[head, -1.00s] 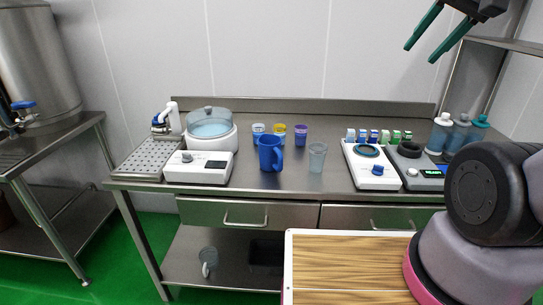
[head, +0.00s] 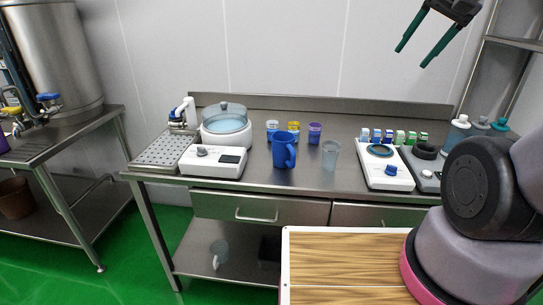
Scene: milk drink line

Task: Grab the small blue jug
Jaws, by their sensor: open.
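The blue jug (head: 283,151) stands upright on the steel table, near the middle, with its handle to the right. My gripper (head: 411,58) is at the top right of the head view, high above the table and well apart from the jug. Its two dark green fingers are spread and nothing is between them.
A clear cup (head: 330,155) stands close right of the jug. Small cups, including a purple one (head: 314,133), stand behind it. A white device with a lidded bowl (head: 226,129) is left; a white scale (head: 384,166) is right. A wooden board (head: 345,262) lies in front.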

